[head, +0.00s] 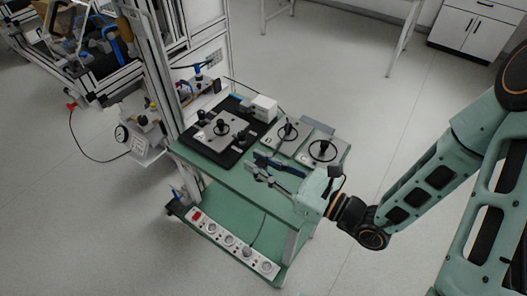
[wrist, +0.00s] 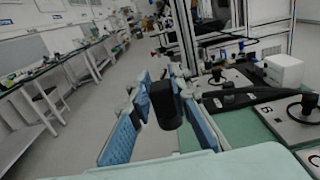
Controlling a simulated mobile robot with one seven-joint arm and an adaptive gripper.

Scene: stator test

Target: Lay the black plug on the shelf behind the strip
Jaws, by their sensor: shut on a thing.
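The black plug (wrist: 165,104) is between the blue pads of my gripper (wrist: 160,80) in the wrist view, held up off any surface. In the head view my gripper (head: 258,166) is over the green table top, near its front edge; the plug is hard to make out there. The white power strip (head: 228,241) with a red switch and several round sockets lies along the front edge of the lower green shelf (head: 226,213). A dark plug and cord (head: 249,249) show at one socket. Bare green shelf shows behind the strip, partly hidden by the table top.
The table top carries a black tray (head: 195,137) with a grey plate, a white box (head: 264,108) and two grey plates with black handles (head: 322,150). A frame post (head: 167,75) rises at the left. A dark item (head: 173,207) lies at the shelf's left end.

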